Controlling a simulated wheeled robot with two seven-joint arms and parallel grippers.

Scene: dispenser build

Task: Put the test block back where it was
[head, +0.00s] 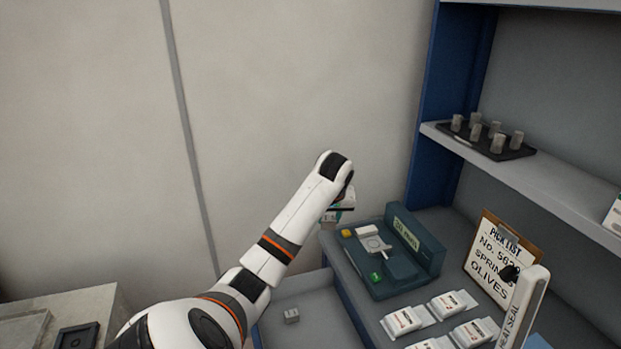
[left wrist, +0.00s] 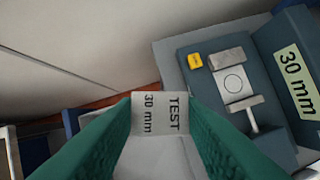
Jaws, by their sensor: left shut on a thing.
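The test block (left wrist: 160,115) is a small light grey block marked "TEST 30 mm". In the left wrist view it sits between the two green fingers of my left gripper (left wrist: 165,135), which is shut on it. In the head view my left gripper (head: 338,213) is at the end of the raised arm, left of a dark teal fixture and apart from it; the forearm partly hides it. The fixture (head: 431,250) has a label that reads "30 mm" in the left wrist view (left wrist: 298,78), a light grey clamp-like part (left wrist: 229,62) and a yellow piece (left wrist: 195,60). My right gripper is not in view.
White labelled packets (head: 404,319) lie in front of the fixture. A pick list clipboard (head: 493,262) and a white heat sealer (head: 524,305) stand at the right. A shelf tray (head: 492,143) holds several grey cylinders.

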